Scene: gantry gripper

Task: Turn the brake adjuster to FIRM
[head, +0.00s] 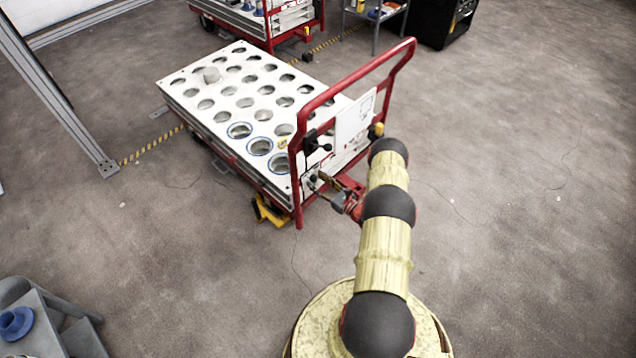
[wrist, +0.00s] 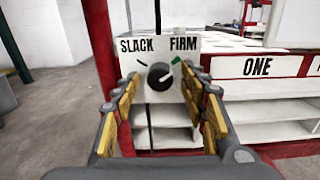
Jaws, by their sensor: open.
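The brake adjuster (wrist: 159,76) is a dark round knob on a white plate (wrist: 142,60) marked SLACK at left and FIRM at right. A green mark shows at the knob's upper right, below FIRM. A pale line shows on the knob, but I cannot tell its exact setting. My gripper (wrist: 160,84) is open, its yellow-padded fingers to the left and right of the knob in the wrist view, with no clear contact. In the head view my gripper (head: 330,190) is at the cart's near end, and the knob is too small to make out.
The cart (head: 196,118) has a white top with several round holes and a red handle frame (head: 352,76). A black lever (head: 314,142) stands above my gripper. A ONE label (wrist: 257,67) is at right in the wrist view. Open floor lies to the right.

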